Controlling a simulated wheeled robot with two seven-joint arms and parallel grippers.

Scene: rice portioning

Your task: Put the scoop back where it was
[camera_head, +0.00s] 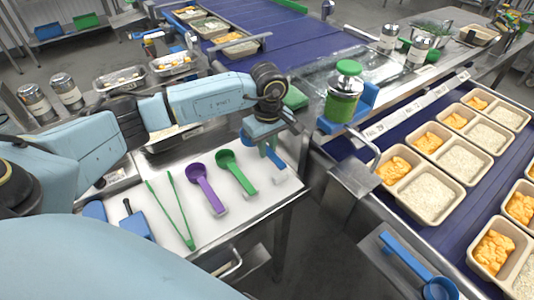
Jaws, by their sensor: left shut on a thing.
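A blue scoop (273,157) is in my left gripper (268,143), which is shut on it. Its round bowl shows at the gripper's left and its handle slopes down to the right. It is over the right end of the white board (240,215), to the right of the green scoop; I cannot tell whether it touches the board. The green scoop (237,172) and the purple scoop (206,188) lie side by side on the board, bowls toward the back. The gripper hides part of the blue scoop. My right gripper is not in view.
Green tongs (172,216) and a blue-handled tool (135,222) lie left of the purple scoop. Another blue scoop (408,260) is at the bottom right. Trays of rice and orange food (434,194) stand on the right conveyor. A green-lidded jar (343,95) stands behind.

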